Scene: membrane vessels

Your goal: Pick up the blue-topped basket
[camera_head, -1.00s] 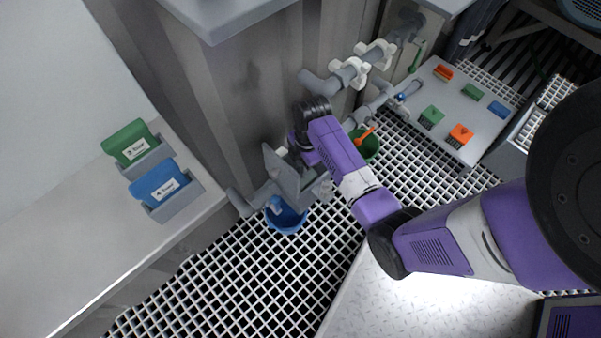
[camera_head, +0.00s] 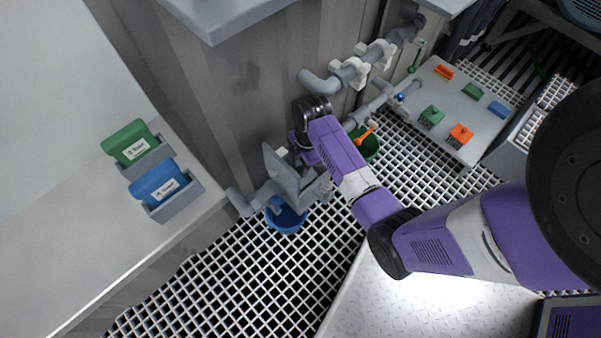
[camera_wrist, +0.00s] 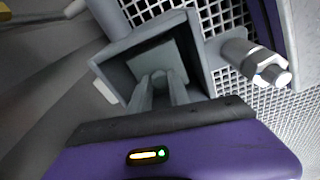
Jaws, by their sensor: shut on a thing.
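My gripper (camera_wrist: 160,82) points into an open square grey box (camera_wrist: 110,66); its two fingers are close together with a small grey part at their tips. The held part cannot be named clearly. In the head view the gripper is hidden behind the box's raised grey lid (camera_head: 284,178). A blue-topped piece (camera_head: 498,109) sits on the grey panel at the right, apart from my gripper. Whether it is the basket, or whether one is inside the box, I cannot tell.
A blue bucket (camera_head: 286,221) stands below the box and a green bucket (camera_head: 366,147) stands further right. Grey pipes (camera_head: 345,78) run along the wall. Orange (camera_head: 460,134) and green (camera_head: 431,116) pieces share the panel. Blue (camera_head: 158,181) and green (camera_head: 129,142) holders stand left.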

